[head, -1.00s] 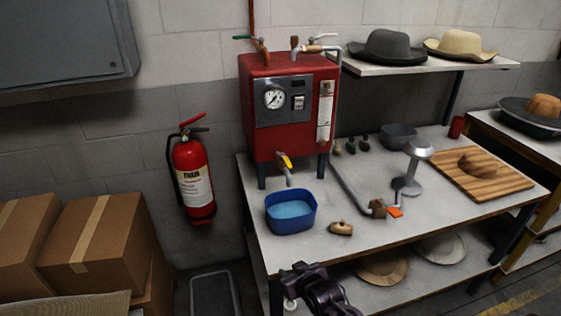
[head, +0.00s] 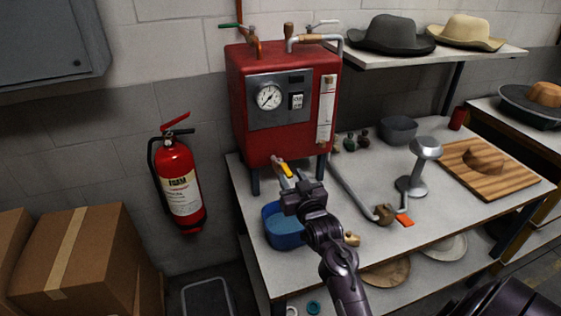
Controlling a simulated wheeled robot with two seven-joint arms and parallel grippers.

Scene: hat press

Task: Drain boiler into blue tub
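The red boiler (head: 283,135) stands on legs at the left end of the workbench, with a round gauge (head: 268,97) on its front. Its drain valve has a yellow lever (head: 286,170) on a metal spout below the body. The blue tub (head: 283,242) sits on the bench under the spout, with blue liquid showing inside; my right gripper and arm hide its right part. My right gripper (head: 293,188) is just below the yellow lever, above the tub. My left gripper is not in view.
A metal pipe (head: 350,187) runs along the bench to the right of the boiler. A metal stand (head: 416,175), a wooden board (head: 495,172) and a grey bowl (head: 398,130) stand further right. A fire extinguisher (head: 180,190) hangs on the wall at left. Cardboard boxes (head: 85,262) sit at lower left.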

